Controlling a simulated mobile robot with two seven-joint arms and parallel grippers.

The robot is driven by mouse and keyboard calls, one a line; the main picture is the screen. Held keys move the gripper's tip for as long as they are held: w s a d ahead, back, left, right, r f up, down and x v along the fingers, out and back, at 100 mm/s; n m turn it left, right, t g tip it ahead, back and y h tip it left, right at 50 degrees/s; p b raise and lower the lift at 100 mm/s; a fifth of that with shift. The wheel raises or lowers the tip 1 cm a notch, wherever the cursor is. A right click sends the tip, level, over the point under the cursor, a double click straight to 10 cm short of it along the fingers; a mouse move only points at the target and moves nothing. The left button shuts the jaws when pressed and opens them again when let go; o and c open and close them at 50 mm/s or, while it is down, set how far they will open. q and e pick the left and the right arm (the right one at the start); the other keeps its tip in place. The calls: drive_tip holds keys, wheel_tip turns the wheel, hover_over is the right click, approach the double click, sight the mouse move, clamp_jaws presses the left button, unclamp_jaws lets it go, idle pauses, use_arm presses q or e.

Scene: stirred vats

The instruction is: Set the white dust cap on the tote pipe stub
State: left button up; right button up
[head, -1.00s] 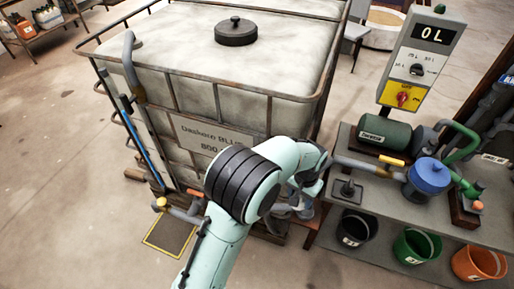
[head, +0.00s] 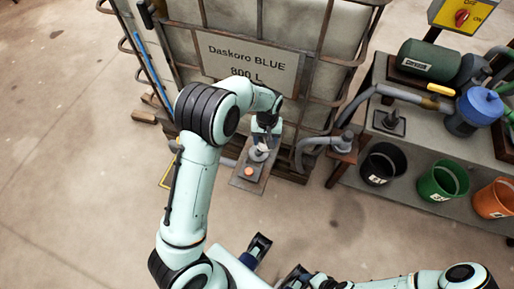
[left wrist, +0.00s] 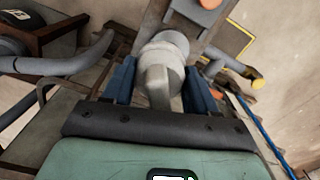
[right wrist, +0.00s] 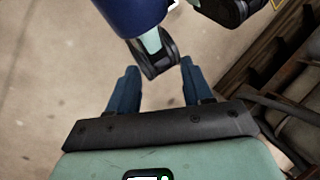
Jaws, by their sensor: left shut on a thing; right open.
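My left gripper (head: 264,139) is low in front of the tote (head: 280,30), above a narrow grey plate (head: 240,184). In the left wrist view, its blue fingers (left wrist: 158,88) are shut on the pale grip of the white dust cap (left wrist: 165,48). The cap's round body points away from the gripper, toward the plate. In the head view the cap (head: 261,150) is small and partly covered by the gripper. The pipe stub is hidden behind the cap, and I cannot tell whether they touch. My right gripper (right wrist: 157,88) is open, with nothing between its fingers.
An orange knob (head: 249,172) sits on the plate near the cap. A grey hose (head: 305,148) runs beside it to the right. The pump bench (head: 420,145) stands at right with black, green and orange buckets on its lower shelf.

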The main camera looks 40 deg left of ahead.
use_arm(q)
drive_tip(key=n+b, duration=0.2)
hover_over(259, 151)
wheel_tip(259, 151, down, 4)
drive_tip(key=shift+f, duration=0.1)
drive_tip(key=shift+f+b, duration=2.05)
drive_tip(key=shift+f, duration=0.6)
use_arm(e)
wheel_tip(259, 151, down, 6)
drive_tip(key=w, duration=0.1)
drive_tip(key=shift+w+f+t, duration=0.15)
drive_tip(key=shift+w+t, duration=0.15)
drive_tip(key=shift+d+r, duration=0.1)
drive_tip(key=shift+r, duration=0.15)
use_arm(q)
drive_tip(key=shift+f, duration=0.65)
use_arm(e)
drive_tip(key=shift+f, duration=0.45)
use_arm(q)
drive_tip(key=o, duration=0.8)
drive_tip(key=shift+c, duration=0.2)
